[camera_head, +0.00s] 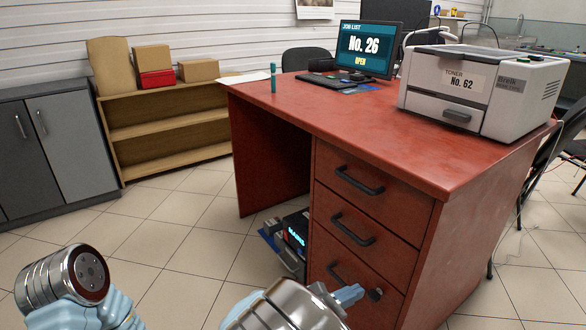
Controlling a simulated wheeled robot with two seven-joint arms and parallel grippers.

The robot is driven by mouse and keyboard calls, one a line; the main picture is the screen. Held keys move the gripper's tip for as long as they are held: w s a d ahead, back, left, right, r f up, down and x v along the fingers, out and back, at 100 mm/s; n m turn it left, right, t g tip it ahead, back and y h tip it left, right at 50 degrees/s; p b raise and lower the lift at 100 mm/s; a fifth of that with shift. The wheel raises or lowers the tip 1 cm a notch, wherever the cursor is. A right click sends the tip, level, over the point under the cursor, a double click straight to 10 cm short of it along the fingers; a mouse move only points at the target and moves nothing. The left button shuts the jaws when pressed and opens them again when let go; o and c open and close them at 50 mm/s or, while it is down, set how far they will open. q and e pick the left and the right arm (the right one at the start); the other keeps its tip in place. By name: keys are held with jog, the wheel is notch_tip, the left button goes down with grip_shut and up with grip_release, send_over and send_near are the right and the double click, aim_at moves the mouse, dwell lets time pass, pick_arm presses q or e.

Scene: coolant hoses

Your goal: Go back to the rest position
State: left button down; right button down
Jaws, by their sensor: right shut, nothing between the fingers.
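My right gripper (350,294) shows at the bottom centre, with pale blue fingers. It is shut and empty, in front of the red desk's lower drawers, and I cannot tell the exact gap to them. Part of my left arm shows at the bottom left, but its gripper is out of view. The red desk (285,107) fills the middle and right, with its three drawers closed. A white printer (480,88) labelled "TONER No. 62" stands on the desk's right side.
A monitor (367,48) reading "JOB LIST No. 26 OPEN" and a keyboard (325,79) are on the desk. A wooden shelf (165,125) with boxes and a grey cabinet (70,145) stand at the left. A dark device (295,232) sits under the desk. The tiled floor at left is clear.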

jog(key=s+d+f+m+g+y+p, duration=0.1)
jog(key=s+d+f+m+g+y, duration=0.25)
jog(key=f, duration=0.55)
jog(key=s+d+f+m+g+y+p, duration=0.1)
jog(key=s+f+m+g+y, duration=0.15)
jog(key=s+f+g, duration=0.5)
jog(key=s+a+f+m+y+p, duration=0.2)
jog(key=s+a+f+m+y, duration=0.35)
jog(key=f+y, duration=0.2)
jog(key=shift+w+a+f+m+t+y+p, duration=0.25)
jog(key=shift+w+a+m+t+y, duration=0.6)
jog(key=shift+m, duration=1.45)
jog(key=shift+w+a+f+m+t+y+p, duration=0.25)
jog(key=shift+m+t+y, duration=0.65)
jog(key=shift+m, duration=1.35)
jog(key=shift+w+a+f+m+t+y+p, duration=0.2)
jog(key=shift+w+a+m+t+y, duration=0.65)
jog(key=shift+m, duration=1.45)
jog(key=shift+s+d+g+y, duration=0.2)
jog(key=shift+g+y, duration=0.05)
jog(key=shift+g, duration=0.05)
